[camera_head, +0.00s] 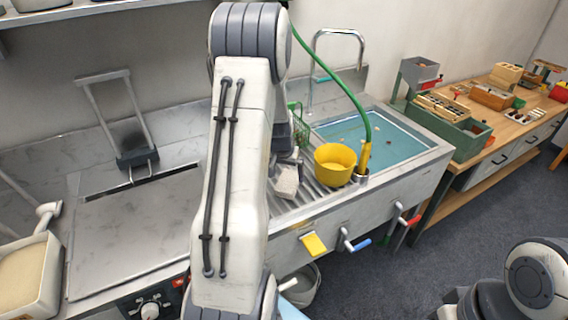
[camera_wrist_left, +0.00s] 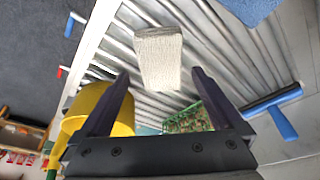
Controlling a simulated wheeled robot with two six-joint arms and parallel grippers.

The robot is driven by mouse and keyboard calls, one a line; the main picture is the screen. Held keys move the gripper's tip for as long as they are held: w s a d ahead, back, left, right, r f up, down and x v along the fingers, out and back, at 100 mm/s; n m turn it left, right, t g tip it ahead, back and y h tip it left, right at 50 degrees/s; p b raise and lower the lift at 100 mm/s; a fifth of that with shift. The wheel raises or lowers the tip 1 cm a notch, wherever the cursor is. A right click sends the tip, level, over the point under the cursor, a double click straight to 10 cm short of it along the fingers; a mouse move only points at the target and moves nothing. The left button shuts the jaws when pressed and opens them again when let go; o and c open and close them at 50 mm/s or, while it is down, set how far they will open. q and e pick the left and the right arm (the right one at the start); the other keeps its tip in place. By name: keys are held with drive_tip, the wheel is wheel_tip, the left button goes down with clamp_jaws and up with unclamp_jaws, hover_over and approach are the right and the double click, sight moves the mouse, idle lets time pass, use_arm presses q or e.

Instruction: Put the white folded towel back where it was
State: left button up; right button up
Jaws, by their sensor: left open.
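The white folded towel (camera_head: 286,181) is on the ribbed metal drainboard, just below the green basket. It also shows in the left wrist view (camera_wrist_left: 160,58), off-white and block-shaped. My left gripper (camera_wrist_left: 161,76) is open, with the towel between and just beyond its fingertips and a visible gap on each side. In the head view my left arm hides part of the drainboard, and the gripper is mostly behind it. Whether the gripper's palm side touches the towel, I cannot tell. My right gripper is out of view.
The green basket (camera_head: 298,124) is behind. A blue squeegee (camera_wrist_left: 272,108) and blue cloth (camera_wrist_left: 250,9) lie nearby. The water-filled sink (camera_head: 395,140) is farther right.

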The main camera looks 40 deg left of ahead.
sight(287, 182)
use_arm(q)
drive_tip(key=a+v, duration=0.1)
drive_tip(key=v, duration=0.6)
drive_tip(key=shift+d+r+b, duration=0.15)
drive_tip(key=shift+d+b, duration=0.2)
drive_tip(key=shift+d, duration=0.15)
drive_tip(key=p+x, duration=0.1)
drive_tip(key=x, duration=1.1)
drive_tip(key=shift+s, duration=0.1)
drive_tip(key=shift+r+p, duration=0.2)
drive_tip(key=shift+p, duration=0.2)
drive_tip(key=shift+r+b, duration=0.35)
drive_tip(key=shift+r, duration=1.05)
drive_tip(key=shift+f, duration=0.15)
